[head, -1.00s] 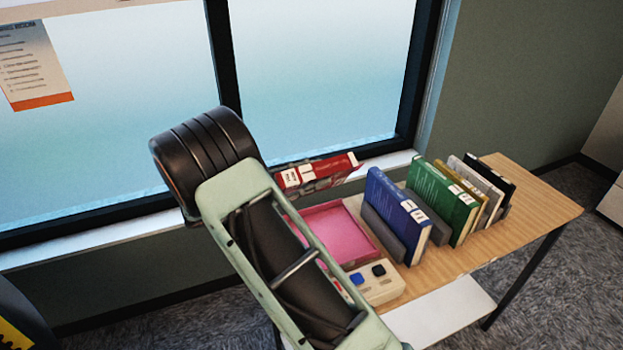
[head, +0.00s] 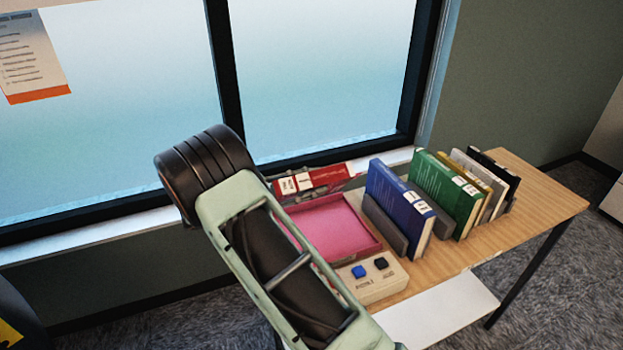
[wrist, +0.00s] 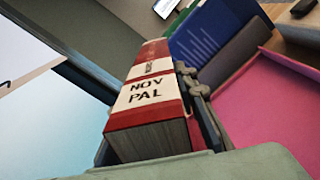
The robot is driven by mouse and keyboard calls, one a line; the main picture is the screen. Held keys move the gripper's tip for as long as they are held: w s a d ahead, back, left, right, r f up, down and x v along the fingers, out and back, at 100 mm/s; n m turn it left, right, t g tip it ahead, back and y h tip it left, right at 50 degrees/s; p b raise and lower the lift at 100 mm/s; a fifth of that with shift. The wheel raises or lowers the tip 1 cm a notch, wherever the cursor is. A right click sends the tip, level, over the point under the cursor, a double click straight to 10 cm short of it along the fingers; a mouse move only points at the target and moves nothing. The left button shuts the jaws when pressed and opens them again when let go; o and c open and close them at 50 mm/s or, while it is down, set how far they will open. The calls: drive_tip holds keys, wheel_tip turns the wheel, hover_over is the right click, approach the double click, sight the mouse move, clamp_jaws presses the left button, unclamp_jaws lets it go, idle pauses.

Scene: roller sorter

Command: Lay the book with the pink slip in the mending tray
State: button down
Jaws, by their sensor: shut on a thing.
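My gripper (wrist: 195,100) is shut on a red book (wrist: 150,100), whose white spine label reads "NOV PAL". In the head view the red book (head: 322,177) is above the far edge of the pink tray (head: 335,230), near the window sill. I cannot tell whether it touches the tray. The tray is empty where I see it; my arm hides its left part. In the wrist view the tray (wrist: 265,105) lies to the right of the book. No pink slip shows clearly now.
A blue book (head: 398,205) leans at a grey bookend right of the tray. A green book (head: 445,190) and several others stand further right on the wooden table (head: 530,195). A box with a blue and a black button (head: 375,285) sits in front of the tray.

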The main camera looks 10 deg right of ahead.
drive_tip(key=shift+f+b, duration=2.05)
drive_tip(key=shift+f, duration=1.3)
drive_tip(key=c, duration=1.5)
unclamp_jaws()
drive_tip(key=shift+o, duration=0.2)
drive_tip(key=a, duration=0.2)
drive_tip(key=s+a+b, duration=0.1)
drive_tip(key=a, duration=0.4)
drive_tip(key=shift+s+a+b, duration=0.2)
drive_tip(key=shift+s+b, duration=0.05)
drive_tip(key=shift+b, duration=0.05)
drive_tip(key=shift+s+a, duration=0.15)
drive_tip(key=shift+a, duration=0.55)
